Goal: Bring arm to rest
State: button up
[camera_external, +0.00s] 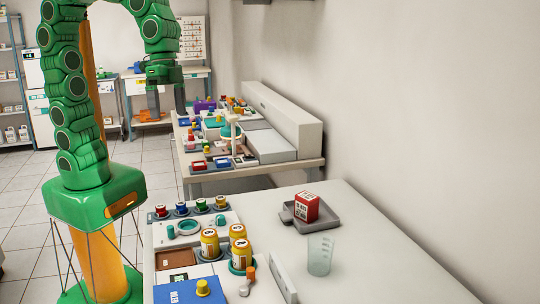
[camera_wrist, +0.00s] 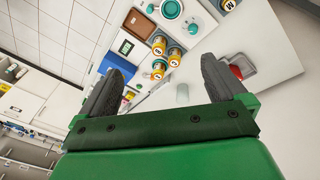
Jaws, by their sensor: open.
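My green arm rises from its base at the left of the external view and bends over at the top. My gripper (camera_external: 167,101) hangs at the arm's end, high up and pointing down, with nothing around it. In the wrist view my gripper (camera_wrist: 160,85) has its two dark fingers spread wide apart. It is open and empty. The near table stands well below it, and the fingers touch nothing that I can see.
The near table (camera_external: 375,255) holds several yellow jars (camera_external: 209,243), a clear cup (camera_external: 320,256) and a red-and-white box (camera_external: 307,206) on a grey tray (camera_external: 330,215). A cluttered bench (camera_external: 265,172) stands behind. Tiled floor (camera_external: 25,195) is free at left.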

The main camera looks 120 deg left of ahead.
jog(key=s+a+f+n+y, duration=0.1)
jog(key=s+a+n+y, duration=0.3)
jog(key=s, duration=0.6)
jog(key=s+d+f+m+g+h, duration=0.1)
jog(key=s+d+f+m, duration=0.1)
jog(key=s, duration=0.5)
jog(key=s+d+f+m+g+h, duration=0.1)
jog(key=s+d+f+m+g, duration=0.1)
jog(key=s+f, duration=0.3)
jog(key=shift+s+d, duration=0.7)
jog(key=shift+s, duration=0.4)
jog(key=shift+f, duration=0.1)
